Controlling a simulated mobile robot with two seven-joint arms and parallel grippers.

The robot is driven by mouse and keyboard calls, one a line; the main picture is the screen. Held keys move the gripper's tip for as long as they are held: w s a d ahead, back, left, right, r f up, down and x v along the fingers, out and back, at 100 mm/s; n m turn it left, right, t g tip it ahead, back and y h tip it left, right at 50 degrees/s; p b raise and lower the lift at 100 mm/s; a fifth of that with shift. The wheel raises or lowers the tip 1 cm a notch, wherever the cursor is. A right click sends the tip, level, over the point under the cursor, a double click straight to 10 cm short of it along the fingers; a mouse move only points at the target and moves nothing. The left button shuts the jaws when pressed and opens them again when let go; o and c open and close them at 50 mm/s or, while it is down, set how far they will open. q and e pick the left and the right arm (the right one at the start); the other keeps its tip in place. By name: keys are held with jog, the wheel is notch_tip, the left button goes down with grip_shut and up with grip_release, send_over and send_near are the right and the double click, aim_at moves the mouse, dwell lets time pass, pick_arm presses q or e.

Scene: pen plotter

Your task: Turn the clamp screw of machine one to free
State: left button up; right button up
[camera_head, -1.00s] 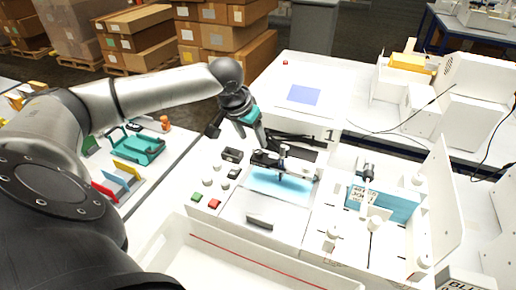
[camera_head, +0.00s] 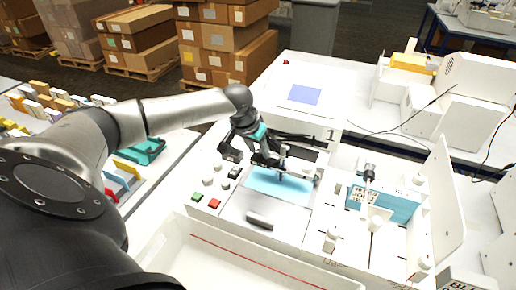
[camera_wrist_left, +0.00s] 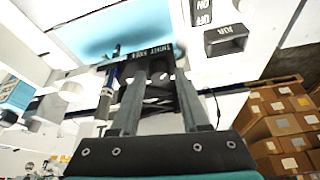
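Machine one, a white plotter (camera_head: 232,205) marked "1", stands in the middle of the head view with a light blue sheet (camera_head: 275,187) on its bed. Its dark pen carriage (camera_head: 284,160) with an upright pen sits above the sheet's far edge. My left gripper (camera_head: 268,160) reaches down to the carriage's left side. In the left wrist view, its two dark fingers (camera_wrist_left: 160,75) are apart, with tips close to the labelled carriage edge (camera_wrist_left: 150,52). I cannot tell whether they touch it. The clamp screw is not clearly seen. My right gripper is out of view.
Green and red buttons (camera_head: 214,203) and white knobs are on the plotter's left panel. A second machine with a blue plate (camera_head: 398,207) and raised white panel (camera_head: 440,205) stands right. A white tray (camera_head: 200,255) lies in front. Cables run behind the carriage.

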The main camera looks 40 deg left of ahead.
pick_arm(q)
grip_shut()
dwell(0.3)
